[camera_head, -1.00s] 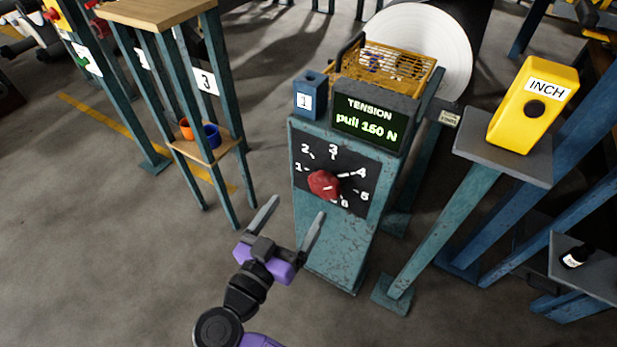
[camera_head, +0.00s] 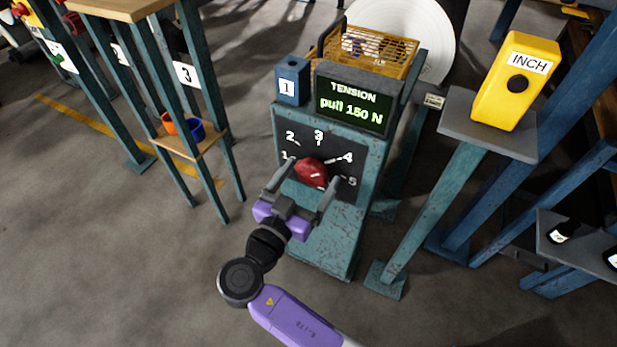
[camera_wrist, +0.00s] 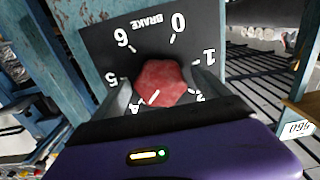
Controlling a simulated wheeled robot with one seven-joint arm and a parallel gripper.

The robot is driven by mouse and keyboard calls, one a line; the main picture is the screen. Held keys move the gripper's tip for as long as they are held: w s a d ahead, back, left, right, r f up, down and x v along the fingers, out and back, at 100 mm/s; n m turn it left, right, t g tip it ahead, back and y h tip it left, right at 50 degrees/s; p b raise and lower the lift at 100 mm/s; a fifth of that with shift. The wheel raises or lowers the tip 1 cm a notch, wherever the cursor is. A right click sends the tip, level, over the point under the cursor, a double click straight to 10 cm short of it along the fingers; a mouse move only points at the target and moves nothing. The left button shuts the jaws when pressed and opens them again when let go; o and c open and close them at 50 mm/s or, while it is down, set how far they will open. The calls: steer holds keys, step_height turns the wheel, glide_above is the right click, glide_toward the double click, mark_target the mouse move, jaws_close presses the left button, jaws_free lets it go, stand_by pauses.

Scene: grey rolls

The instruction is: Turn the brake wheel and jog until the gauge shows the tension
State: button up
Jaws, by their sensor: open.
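The red brake wheel (camera_head: 311,172) sits on a dark dial plate with white numbers on the front of a teal stand. It also shows in the wrist view (camera_wrist: 160,82), with BRAKE and numbers around it. The white pointer mark on the wheel lies toward the 4 side. My gripper (camera_head: 312,176) is open, one finger on each side of the wheel; I cannot tell whether they touch it. The tension gauge (camera_head: 352,105) above reads "pull 150 N" in green. The yellow INCH box (camera_head: 515,80) with a black round button stands on a grey shelf at the right.
A yellow wire basket (camera_head: 368,50) and a blue box marked 1 (camera_head: 291,82) sit on top of the stand. A large white roll (camera_head: 425,30) is behind. A shelf with orange and blue cups (camera_head: 195,130) stands left. Open floor lies at the lower left.

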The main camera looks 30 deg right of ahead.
steer(key=c, duration=1.4)
steer(key=n+p, duration=0.1)
steer(key=n, duration=0.2)
steer(key=shift+d+r+p, duration=0.1)
steer(key=shift+r+p, duration=0.05)
steer(key=shift+p, duration=0.15)
steer(key=shift+s+n+p, duration=0.1)
steer(key=shift+n+p, duration=0.25)
steer(key=shift+n, duration=0.75)
steer(key=o, duration=1.4)
steer(key=p+v, duration=0.1)
steer(key=v, duration=0.7)
